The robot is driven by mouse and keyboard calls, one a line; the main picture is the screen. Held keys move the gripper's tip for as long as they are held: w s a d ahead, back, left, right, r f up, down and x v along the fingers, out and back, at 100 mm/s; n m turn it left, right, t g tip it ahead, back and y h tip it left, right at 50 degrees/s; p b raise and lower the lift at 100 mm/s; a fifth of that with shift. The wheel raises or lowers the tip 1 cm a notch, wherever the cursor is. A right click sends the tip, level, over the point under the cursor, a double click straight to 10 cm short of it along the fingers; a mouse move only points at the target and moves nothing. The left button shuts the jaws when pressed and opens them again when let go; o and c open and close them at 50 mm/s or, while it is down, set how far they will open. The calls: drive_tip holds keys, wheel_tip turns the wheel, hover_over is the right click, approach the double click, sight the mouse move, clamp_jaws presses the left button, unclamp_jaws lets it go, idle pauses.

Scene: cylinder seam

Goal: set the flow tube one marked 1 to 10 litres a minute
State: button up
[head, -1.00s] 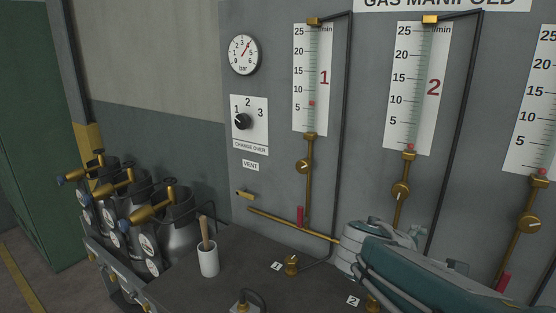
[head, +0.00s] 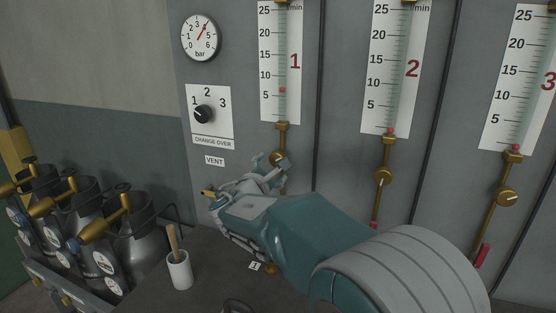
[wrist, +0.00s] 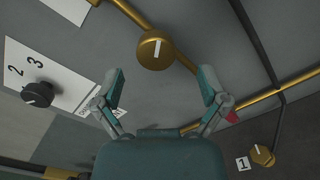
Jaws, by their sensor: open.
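Flow tube one (head: 282,60) is on the panel, with a scale up to 25 and a red 1. Its small red float (head: 282,90) sits a little above the 5 mark. Its round brass knob (head: 278,159) is below, partly covered by my gripper (head: 270,172) in the head view. In the wrist view the knob (wrist: 155,51) shows a white line, nearly upright. My gripper (wrist: 161,75) is open and empty, its fingers apart on either side below the knob in the picture. I cannot tell whether they touch it.
Tube two (head: 395,70) and tube three (head: 522,75) stand to the right with their own knobs. A changeover dial (head: 204,114) and a pressure gauge (head: 201,38) are to the left. A white cup (head: 179,270) and steel cylinders (head: 130,240) stand lower left.

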sight(275, 161)
drive_tip(key=w, duration=0.4)
drive_tip(key=shift+f, duration=0.1)
drive_tip(key=shift+w+d, duration=0.15)
drive_tip(key=shift+d, duration=0.15)
drive_tip(key=shift+w+d, duration=0.15)
drive_tip(key=shift+d, duration=0.45)
drive_tip(key=shift+a, duration=0.3)
drive_tip(key=c, duration=1.2)
drive_tip(key=shift+o, duration=0.2)
drive_tip(key=shift+a, duration=0.1)
